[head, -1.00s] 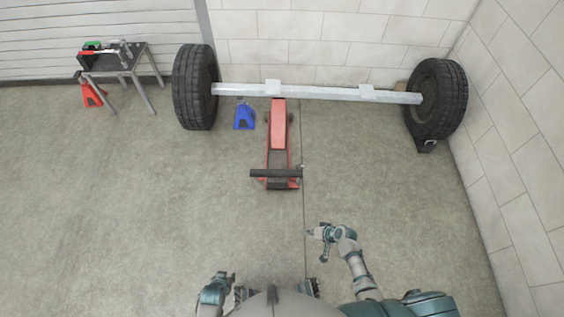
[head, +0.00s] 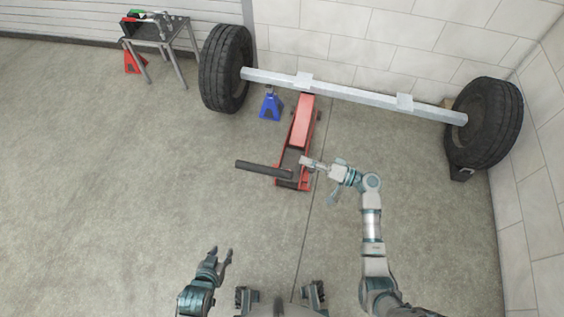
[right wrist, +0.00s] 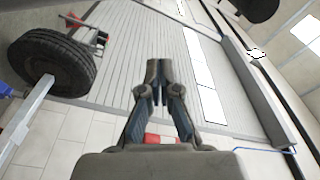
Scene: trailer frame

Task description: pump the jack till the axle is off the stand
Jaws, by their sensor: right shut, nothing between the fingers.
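The red floor jack (head: 302,121) lies under the middle-left of the grey axle (head: 350,92). Its black bar handle (head: 262,168) crosses the jack's near end and sticks out left. The blue stand (head: 270,105) is under the axle, left of the jack; I cannot tell whether they touch. My right gripper (head: 308,163) is shut and empty, at the jack's near end just right of the handle; contact is unclear. Its closed fingers (right wrist: 156,82) fill the middle of the right wrist view. My left gripper (head: 221,256) is open and empty over bare floor.
Tyres (head: 225,68) and (head: 484,122) are on the axle's ends, the right one near the wall. A black chock (head: 461,173) is by the right tyre. A small table (head: 160,31) and a red stand (head: 135,61) are far left. The near floor is clear.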

